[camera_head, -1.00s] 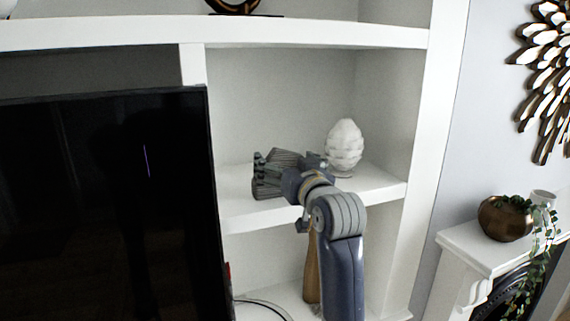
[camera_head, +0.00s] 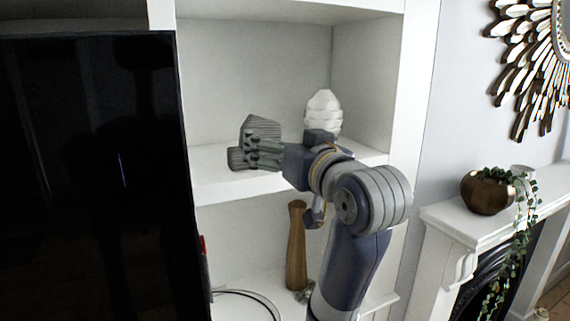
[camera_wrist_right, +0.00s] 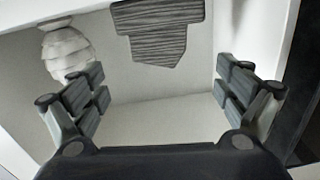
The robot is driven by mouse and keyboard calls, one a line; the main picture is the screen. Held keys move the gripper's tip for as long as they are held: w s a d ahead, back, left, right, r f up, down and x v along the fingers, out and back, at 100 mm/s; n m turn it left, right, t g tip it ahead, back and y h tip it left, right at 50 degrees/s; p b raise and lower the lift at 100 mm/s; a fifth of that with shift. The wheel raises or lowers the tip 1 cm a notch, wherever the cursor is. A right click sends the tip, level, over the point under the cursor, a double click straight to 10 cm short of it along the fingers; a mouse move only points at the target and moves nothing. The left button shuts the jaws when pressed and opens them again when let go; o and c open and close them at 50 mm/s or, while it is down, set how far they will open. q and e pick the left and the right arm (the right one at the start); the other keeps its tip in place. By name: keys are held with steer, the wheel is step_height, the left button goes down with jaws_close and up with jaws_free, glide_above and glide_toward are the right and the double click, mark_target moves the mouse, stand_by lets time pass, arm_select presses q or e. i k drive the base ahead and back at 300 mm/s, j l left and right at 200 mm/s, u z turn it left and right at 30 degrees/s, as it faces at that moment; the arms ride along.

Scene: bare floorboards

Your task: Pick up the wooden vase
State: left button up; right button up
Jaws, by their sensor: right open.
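Two things could be the wooden vase. A grey, ribbed, wood-like piece (camera_head: 262,127) stands on the middle shelf, partly behind my right gripper (camera_head: 265,150). A tall brown wooden vase (camera_head: 296,250) stands on the lower shelf, below my right wrist and partly beside my arm. My right gripper is open, with its fingers in front of the ribbed piece. In the right wrist view, inverted, the ribbed piece (camera_wrist_right: 160,32) appears beyond the gap between the open fingers (camera_wrist_right: 162,88), and nothing is held. My left gripper is not seen.
A white layered vase (camera_head: 323,112) stands on the middle shelf (camera_head: 225,184), behind my right wrist. A large black screen (camera_head: 90,180) is close on the left. At right, a mantel (camera_head: 455,220) holds a bronze pot (camera_head: 487,193). A round-rimmed item (camera_head: 245,293) sits low.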

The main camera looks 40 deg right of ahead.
mark_target(297, 278)
steer(key=z, duration=1.3)
steer(key=i+j+u, duration=0.1)
steer(key=i+j, duration=0.15)
steer(key=i, duration=0.25)
steer(key=i+j+u, duration=0.1)
steer(key=i+j, duration=0.15)
steer(key=i, duration=0.2)
